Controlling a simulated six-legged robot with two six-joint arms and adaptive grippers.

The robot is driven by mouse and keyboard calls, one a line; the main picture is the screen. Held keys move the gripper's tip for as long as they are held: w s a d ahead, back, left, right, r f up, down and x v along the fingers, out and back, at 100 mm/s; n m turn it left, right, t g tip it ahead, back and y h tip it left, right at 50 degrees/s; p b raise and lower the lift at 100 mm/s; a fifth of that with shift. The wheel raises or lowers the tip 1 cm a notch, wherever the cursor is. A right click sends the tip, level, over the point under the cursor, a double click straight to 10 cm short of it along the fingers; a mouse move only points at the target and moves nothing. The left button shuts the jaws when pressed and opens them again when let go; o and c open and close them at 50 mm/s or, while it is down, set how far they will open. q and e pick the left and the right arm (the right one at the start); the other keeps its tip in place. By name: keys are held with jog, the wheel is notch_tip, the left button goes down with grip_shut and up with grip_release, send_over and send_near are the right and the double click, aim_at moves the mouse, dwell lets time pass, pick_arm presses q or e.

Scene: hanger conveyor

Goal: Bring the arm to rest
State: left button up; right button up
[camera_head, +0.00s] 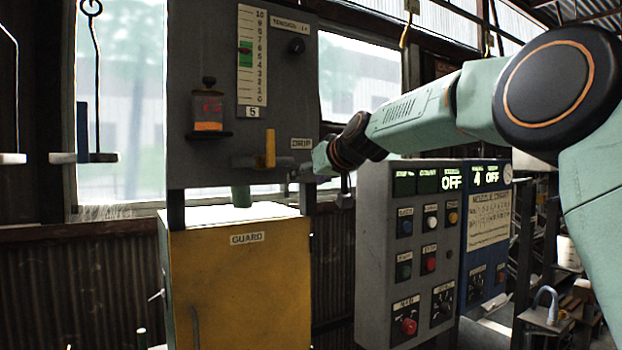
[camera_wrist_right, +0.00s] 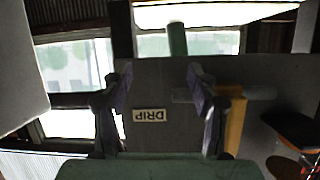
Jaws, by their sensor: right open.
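My right arm (camera_head: 405,115) reaches in from the right in the head view. Its gripper (camera_head: 296,172) is in front of the lower right of the grey panel (camera_head: 215,60), beside the yellow drip lever (camera_head: 270,147). In the right wrist view the gripper (camera_wrist_right: 158,80) has its two fingers spread apart, with nothing between them but the view of the panel and its DRIP label (camera_wrist_right: 150,115). The yellow lever (camera_wrist_right: 236,120) shows just beside one finger there. I cannot tell whether the gripper touches the panel. My left gripper is not in view.
A yellow GUARD box (camera_head: 240,290) stands below the panel. A grey control box (camera_head: 375,250) with buttons and a blue control box (camera_head: 487,262) stand under my right arm. Hooks with hanging bars (camera_head: 97,157) are at the left.

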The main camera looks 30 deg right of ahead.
jog(key=s+a+f+m+g+h+b, duration=0.1)
jog(key=a+f, duration=0.1)
jog(key=f, duration=0.9)
jog(key=a+f+m+b, duration=0.1)
jog(key=a+f, duration=0.2)
jog(key=f, duration=0.8)
jog(key=s+a+f+g+b, duration=0.15)
jog(key=s+f, duration=0.45)
jog(key=f, duration=0.6)
jog(key=s+a+f+g+b, duration=0.1)
jog(key=s+a+f+g, duration=0.15)
jog(key=s+f, duration=0.7)
jog(key=s+a+f+g+b, duration=0.1)
jog(key=s+f+g+b, duration=0.1)
jog(key=s+f, duration=0.7)
jog(key=s+a+f+n+g+b, duration=0.1)
jog(key=s+f+g, duration=0.3)
jog(key=s+f, duration=0.6)
jog(key=s+a+f+n+g+b, duration=0.1)
jog(key=s+a+f+g+b, duration=0.1)
jog(key=s+f, duration=0.8)
jog(key=s, duration=0.7)
jog(key=shift+s+a+f+g+y+b, duration=0.25)
jog(key=shift+s+a+g+y+b, duration=0.05)
jog(key=shift+s+a+g+b, duration=0.1)
